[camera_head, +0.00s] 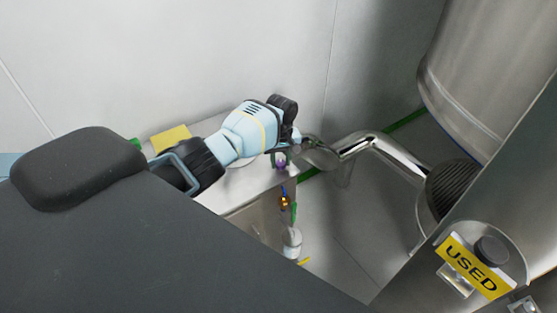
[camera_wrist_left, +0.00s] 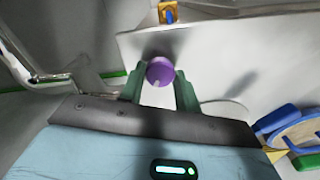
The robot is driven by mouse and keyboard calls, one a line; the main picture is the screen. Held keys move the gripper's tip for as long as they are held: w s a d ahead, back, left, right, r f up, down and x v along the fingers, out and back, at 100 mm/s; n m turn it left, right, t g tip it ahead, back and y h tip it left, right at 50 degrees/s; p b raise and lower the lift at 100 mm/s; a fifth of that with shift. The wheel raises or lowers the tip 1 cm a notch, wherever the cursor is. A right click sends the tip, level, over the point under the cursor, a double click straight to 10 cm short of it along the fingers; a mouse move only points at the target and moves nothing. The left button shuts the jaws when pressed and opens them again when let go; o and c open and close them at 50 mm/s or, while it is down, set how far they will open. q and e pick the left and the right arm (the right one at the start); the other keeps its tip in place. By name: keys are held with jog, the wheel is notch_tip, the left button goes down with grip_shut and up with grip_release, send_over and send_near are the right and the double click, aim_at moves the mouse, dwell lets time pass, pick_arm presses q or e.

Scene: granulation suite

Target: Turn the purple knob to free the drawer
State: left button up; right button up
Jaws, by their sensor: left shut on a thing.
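The purple knob (camera_wrist_left: 159,72) sits at the edge of the pale metal cabinet top in the left wrist view. It is round, with a small light mark at its lower edge. In the head view the knob (camera_head: 280,160) shows small, just below my left gripper (camera_head: 276,151). In the left wrist view the two green fingers of my left gripper (camera_wrist_left: 160,85) stand on either side of the knob and are shut on it. The drawer front (camera_head: 262,215) is partly visible below the cabinet top. My right gripper is not in view.
A yellow block (camera_head: 170,138) lies on the cabinet top (camera_head: 215,196). An orange item (camera_head: 285,202) hangs below the knob, above a white container (camera_head: 292,242). A curved steel pipe (camera_head: 370,145) and a large steel vessel (camera_head: 490,70) stand to the right. Blue and green items (camera_wrist_left: 275,117) lie at the wrist view's right.

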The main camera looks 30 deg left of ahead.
aim_at(280, 163)
pick_arm(q)
jog(key=n, duration=0.3)
jog(key=shift+n, duration=1.5)
jog(key=o, duration=1)
jog(key=shift+c, duration=0.2)
jog(key=shift+r, duration=3.95)
